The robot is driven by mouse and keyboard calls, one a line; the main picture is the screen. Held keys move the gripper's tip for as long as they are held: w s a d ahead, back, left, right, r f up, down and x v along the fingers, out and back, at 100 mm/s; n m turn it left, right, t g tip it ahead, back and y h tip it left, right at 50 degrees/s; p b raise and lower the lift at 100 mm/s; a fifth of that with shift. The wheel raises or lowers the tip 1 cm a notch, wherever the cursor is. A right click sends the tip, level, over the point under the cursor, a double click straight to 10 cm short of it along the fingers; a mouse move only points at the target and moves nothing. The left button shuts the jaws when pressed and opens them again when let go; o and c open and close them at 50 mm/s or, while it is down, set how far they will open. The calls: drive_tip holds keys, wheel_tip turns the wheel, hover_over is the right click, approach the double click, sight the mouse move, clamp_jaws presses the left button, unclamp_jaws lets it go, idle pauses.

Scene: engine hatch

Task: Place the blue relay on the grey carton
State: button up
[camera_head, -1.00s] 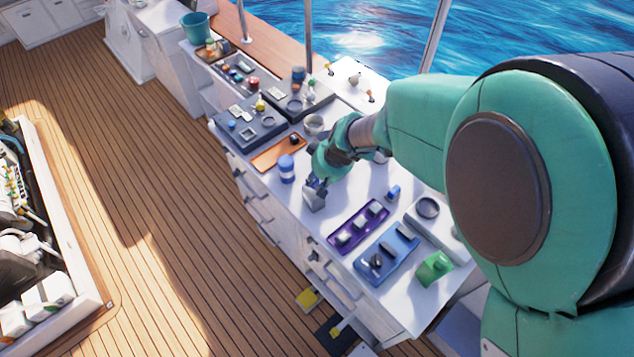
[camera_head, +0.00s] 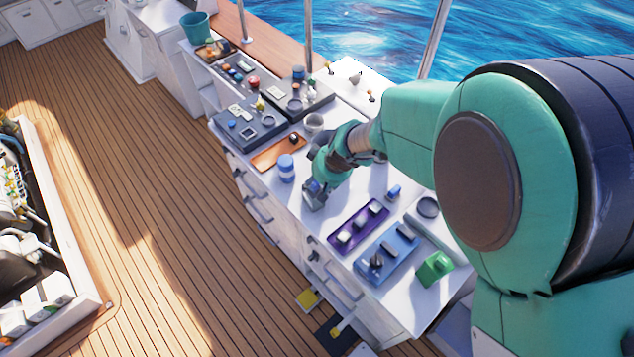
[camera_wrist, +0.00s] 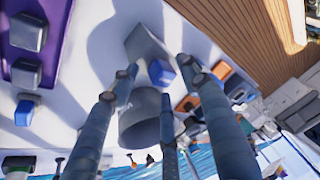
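The grey carton (camera_wrist: 148,42) stands on the white counter in the wrist view; it also shows in the head view (camera_head: 313,203) just below my gripper. A small blue block, seemingly the blue relay (camera_wrist: 160,72), overlaps the carton's near end in the wrist view. I cannot tell for certain whether it rests on the carton's top. My gripper (camera_wrist: 160,78) has its fingers spread around the blue block, with visible gaps between them and it. In the head view my gripper (camera_head: 314,183) is close above the carton and partly hides the block.
A purple tray (camera_head: 334,238), a blue tray (camera_head: 398,259) and a green item (camera_head: 434,268) lie to the right. A blue-and-white canister (camera_head: 286,168) stands left of the carton. A grey cylinder (camera_wrist: 140,122) stands close by the fingers. Another blue item (camera_head: 393,192) sits behind the purple tray.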

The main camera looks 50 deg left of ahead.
drive_tip(key=shift+r, duration=0.2)
drive_tip(key=shift+r, duration=0.3)
drive_tip(key=p+v, duration=0.1)
drive_tip(key=v, duration=1)
drive_tip(key=shift+d, duration=0.25)
drive_tip(key=shift+r, duration=0.1)
drive_tip(key=shift+w, duration=0.1)
